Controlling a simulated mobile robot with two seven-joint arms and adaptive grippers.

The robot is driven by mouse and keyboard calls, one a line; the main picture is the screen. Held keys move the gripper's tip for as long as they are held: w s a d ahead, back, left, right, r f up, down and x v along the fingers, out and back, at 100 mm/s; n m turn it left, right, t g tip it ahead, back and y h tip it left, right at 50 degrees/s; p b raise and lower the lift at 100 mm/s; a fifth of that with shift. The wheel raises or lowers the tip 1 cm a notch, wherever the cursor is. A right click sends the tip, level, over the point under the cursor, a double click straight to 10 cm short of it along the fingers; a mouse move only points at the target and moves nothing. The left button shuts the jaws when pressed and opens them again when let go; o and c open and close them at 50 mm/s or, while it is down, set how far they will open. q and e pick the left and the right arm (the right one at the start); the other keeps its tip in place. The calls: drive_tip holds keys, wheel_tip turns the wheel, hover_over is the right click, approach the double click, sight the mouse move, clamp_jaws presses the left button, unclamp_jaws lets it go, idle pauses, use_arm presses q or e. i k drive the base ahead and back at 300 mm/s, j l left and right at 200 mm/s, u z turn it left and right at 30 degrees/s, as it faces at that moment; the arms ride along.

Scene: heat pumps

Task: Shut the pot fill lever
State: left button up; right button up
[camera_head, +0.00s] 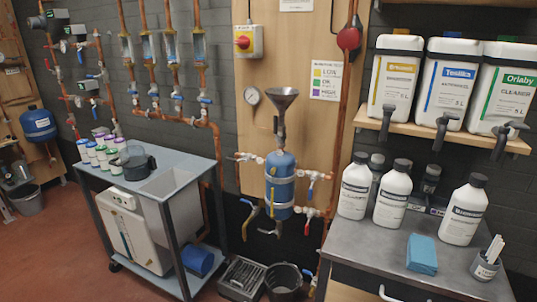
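The blue dosing pot (280,185) is mounted upright on a wooden board, with a dark funnel (283,98) above it. A small dark lever (276,124) appears on the neck between funnel and pot; it looks roughly upright, but its exact setting is too small to tell. A white-handled valve (245,157) is at the pot's upper left and another valve (317,176) at its right. A yellow lever (249,217) hangs at the lower left, and a red-handled valve (311,212) is at the lower right. Neither of my grippers is in view.
A metal bench (365,245) with white bottles stands at right. A crate (241,280) and a black bucket (284,284) are on the floor below the pot.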

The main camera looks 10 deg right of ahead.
sight(277, 139)
drive_tip(key=i+j+z, duration=0.1)
drive_tip(key=i+j, duration=0.5)
drive_tip(key=i, duration=0.2)
drive_tip(key=l+z, duration=0.05)
